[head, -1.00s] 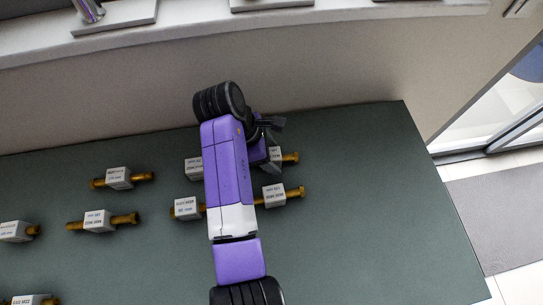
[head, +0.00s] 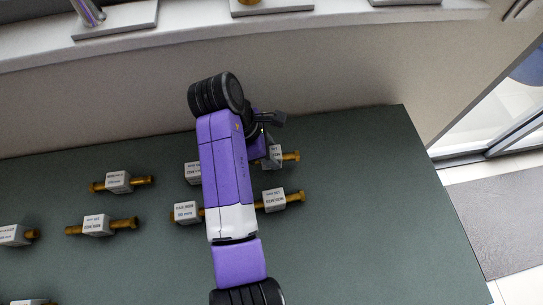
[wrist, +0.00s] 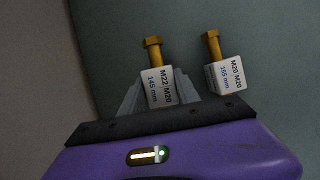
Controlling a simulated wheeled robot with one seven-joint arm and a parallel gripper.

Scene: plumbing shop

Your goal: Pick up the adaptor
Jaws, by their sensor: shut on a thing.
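The adaptor is a brass-ended piece with a white labelled block (head: 275,157) near the right of the bench in the head view. In the wrist view this adaptor (wrist: 157,88) reads "M22 M20, 145 mm". My gripper (wrist: 158,100) is shut on its block, with one pale finger on each side and a brass end sticking out beyond. The far part of the adaptor is hidden there too. I cannot tell how far it is above the bench.
A similar adaptor (head: 274,201), marked "M20 M20, 155 mm" in the wrist view (wrist: 224,75), lies close by. The green bench (head: 390,220) is clear at right. A wall (head: 330,75) rises behind.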

